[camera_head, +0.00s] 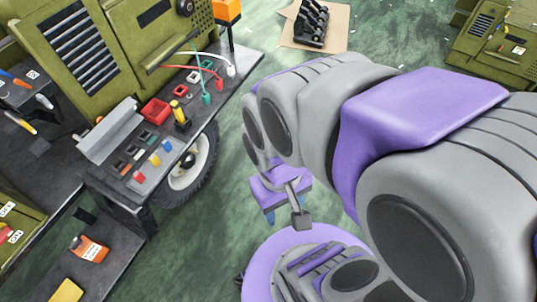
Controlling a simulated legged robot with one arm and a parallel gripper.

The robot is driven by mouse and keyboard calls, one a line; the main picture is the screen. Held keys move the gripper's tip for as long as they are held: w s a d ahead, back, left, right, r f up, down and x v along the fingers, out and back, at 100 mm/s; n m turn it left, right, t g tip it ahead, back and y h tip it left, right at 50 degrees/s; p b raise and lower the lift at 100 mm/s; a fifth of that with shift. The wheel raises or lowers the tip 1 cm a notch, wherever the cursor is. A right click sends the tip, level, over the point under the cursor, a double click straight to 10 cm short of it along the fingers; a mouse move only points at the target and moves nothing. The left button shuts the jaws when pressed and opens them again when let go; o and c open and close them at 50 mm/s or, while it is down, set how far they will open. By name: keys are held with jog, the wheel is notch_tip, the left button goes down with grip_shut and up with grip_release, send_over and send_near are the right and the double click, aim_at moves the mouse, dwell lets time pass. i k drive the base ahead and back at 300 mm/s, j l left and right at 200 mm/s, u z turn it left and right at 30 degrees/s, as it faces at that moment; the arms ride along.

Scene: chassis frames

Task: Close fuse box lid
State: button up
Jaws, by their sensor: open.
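The fuse box (127,172) sits at the near edge of the dark chassis deck, with rows of small coloured fuses showing inside it. Its grey lid (108,130) stands raised along the box's left side, so the box is open. My gripper (287,213) hangs over the floor to the right of the chassis, apart from the fuse box and lid. It is open and nothing shows between its fingers. My purple and grey arm fills the right side and hides part of the floor.
A red tray (155,110), a yellow-handled tool (179,112) and loose wires (205,70) are on the deck beyond the box. A wheel (190,168) is below the deck edge. Green floor is clear between the chassis and my arm.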

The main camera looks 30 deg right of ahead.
aim_at(111, 130)
jog(key=i+j, duration=1.05)
jog(key=j, duration=0.1)
